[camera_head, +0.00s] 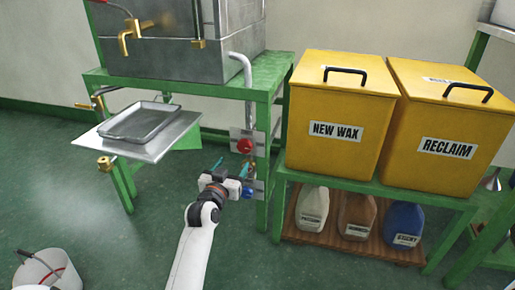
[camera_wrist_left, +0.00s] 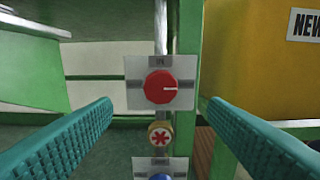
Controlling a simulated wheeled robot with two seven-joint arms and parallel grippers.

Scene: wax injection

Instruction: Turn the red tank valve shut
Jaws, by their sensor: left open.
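The red tank valve (camera_head: 245,146) is a round red knob on a light plate, mounted on a vertical pipe at the green stand's front right leg. In the left wrist view the red knob (camera_wrist_left: 160,87) faces me, with a white mark pointing right. My left gripper (camera_head: 231,166) is just below and left of the knob in the head view. Its teal fingers (camera_wrist_left: 158,135) are wide apart, on either side of the knob, and empty. I cannot see them touching it. My right gripper is not in view.
A tray (camera_head: 182,131) on a metal shelf is left. Yellow bins (camera_head: 308,140) stand right, above several jugs. A bucket (camera_head: 72,277) is on the floor.

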